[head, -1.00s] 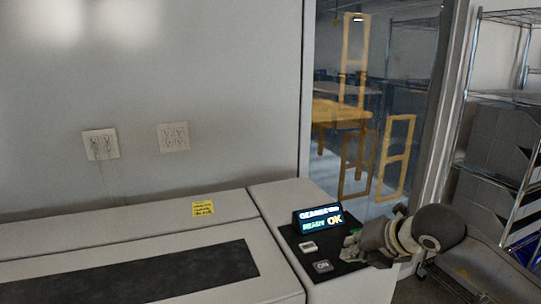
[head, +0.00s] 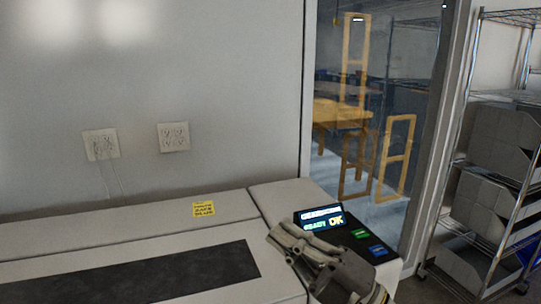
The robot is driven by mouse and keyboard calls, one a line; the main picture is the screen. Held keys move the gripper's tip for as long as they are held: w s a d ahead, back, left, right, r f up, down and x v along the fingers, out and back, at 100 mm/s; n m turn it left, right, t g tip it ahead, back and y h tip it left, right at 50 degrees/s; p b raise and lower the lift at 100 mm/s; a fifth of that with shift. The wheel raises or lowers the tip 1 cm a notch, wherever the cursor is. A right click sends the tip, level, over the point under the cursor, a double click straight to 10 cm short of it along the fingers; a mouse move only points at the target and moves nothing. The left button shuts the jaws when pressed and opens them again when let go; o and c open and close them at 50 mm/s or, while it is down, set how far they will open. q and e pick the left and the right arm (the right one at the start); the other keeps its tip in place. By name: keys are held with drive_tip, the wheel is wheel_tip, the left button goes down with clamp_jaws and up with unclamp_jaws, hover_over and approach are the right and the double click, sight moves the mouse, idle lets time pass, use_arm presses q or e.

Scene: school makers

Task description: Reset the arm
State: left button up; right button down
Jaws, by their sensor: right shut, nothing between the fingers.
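My right gripper (head: 280,238) is in front of the control panel at the lower middle right of the head view. Its fingers are together, empty, and point up and left over the front part of the machine's top. The black control panel (head: 358,246) carries a lit display (head: 318,217) reading "OK" at its right. A green button (head: 360,234) and a blue button (head: 377,250) show right of the gripper. The gripper hides the panel's front left part. My left gripper is out of view.
The white machine (head: 110,237) with a dark inset strip (head: 150,275) spans the lower left. A yellow label (head: 203,209) is on its top. A wire shelf rack (head: 500,190) with grey bins stands at the right. Wall outlets (head: 173,137) are behind.

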drive_tip(key=w+d+f+m+t+h, duration=0.25)
drive_tip(key=d+m+t+h, duration=0.3)
drive_tip(key=m+h, duration=0.35)
drive_tip(key=w+d+f+m+t+h, duration=0.1)
drive_tip(key=d+f+m+t+h, duration=0.3)
drive_tip(key=d+m+h, duration=0.45)
drive_tip(key=s+d+f+m+g+h, duration=0.2)
drive_tip(key=d+f+m+g, duration=0.15)
drive_tip(key=f, duration=0.35)
drive_tip(key=s+d+f+m+g+h, duration=0.1)
drive_tip(key=d+f+m+g+h, duration=0.2)
drive_tip(key=f, duration=0.4)
drive_tip(key=s+a+f+m+g+y, duration=0.25)
drive_tip(key=s+f+g, duration=0.95)
drive_tip(key=s+f, duration=1)
wheel_tip(320, 180, down, 25)
drive_tip(key=s+g, duration=0.1)
drive_tip(key=s, duration=0.2)
drive_tip(key=s+d+f+g+b, duration=0.1)
drive_tip(key=s+d+f, duration=0.2)
drive_tip(key=s+f, duration=1.2)
drive_tip(key=shift+s+f+n, duration=0.35)
drive_tip(key=shift+s+f, duration=0.05)
drive_tip(key=shift+s, duration=0.1)
